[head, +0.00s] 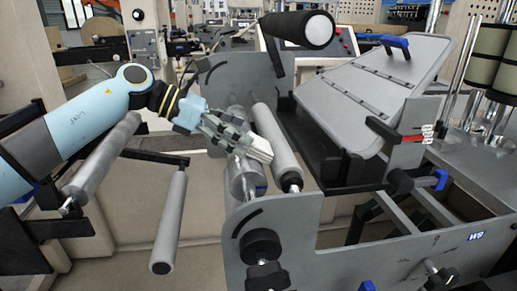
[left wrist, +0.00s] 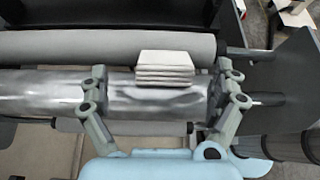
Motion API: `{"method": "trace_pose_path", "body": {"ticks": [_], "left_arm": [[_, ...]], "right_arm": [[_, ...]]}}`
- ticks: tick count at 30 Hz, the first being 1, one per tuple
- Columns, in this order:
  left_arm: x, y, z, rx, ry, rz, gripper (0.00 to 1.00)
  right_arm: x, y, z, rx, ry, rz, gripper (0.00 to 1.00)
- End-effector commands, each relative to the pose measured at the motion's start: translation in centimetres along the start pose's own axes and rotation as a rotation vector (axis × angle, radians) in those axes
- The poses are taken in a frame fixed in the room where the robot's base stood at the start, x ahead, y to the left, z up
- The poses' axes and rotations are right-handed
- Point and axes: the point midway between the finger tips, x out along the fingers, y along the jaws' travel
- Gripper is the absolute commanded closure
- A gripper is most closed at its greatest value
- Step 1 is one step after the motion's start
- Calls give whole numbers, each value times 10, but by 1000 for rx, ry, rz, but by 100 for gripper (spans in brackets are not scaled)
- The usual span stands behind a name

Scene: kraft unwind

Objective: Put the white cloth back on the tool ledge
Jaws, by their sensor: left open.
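The white cloth (head: 260,148) is a small folded stack at the rollers in the middle of the head view. In the left wrist view the cloth (left wrist: 165,68) shows its folded layers, over the shiny metal roller and against the grey roller. My left gripper (head: 236,138) reaches in from the left above the rollers. In the left wrist view its fingers (left wrist: 162,82) are spread wide, with the cloth between them, apart from both. Part of the cloth is hidden behind the gripper in the head view. I cannot make out which surface is the tool ledge. My right gripper is not in view.
The shiny metal roller (left wrist: 45,93) and the grey roller (head: 277,140) run close beside the gripper. A grey side plate (head: 290,240) stands in front. A black roller (head: 297,30) is above. A grey sloped panel (head: 375,95) lies to the right.

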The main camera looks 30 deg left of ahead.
Motion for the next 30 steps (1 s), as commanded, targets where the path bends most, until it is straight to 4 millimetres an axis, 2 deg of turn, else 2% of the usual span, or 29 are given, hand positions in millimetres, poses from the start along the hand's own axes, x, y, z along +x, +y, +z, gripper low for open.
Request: {"method": "trace_pose_path", "body": {"ticks": [9, 18, 30], "left_arm": [[45, -6, -2, -1, -4, 0, 4], [49, -6, -2, 0, -1, 0, 5], [49, -6, -2, 0, -1, 0, 56]], "right_arm": [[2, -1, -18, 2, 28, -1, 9], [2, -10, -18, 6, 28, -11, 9], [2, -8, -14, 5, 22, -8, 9]]}}
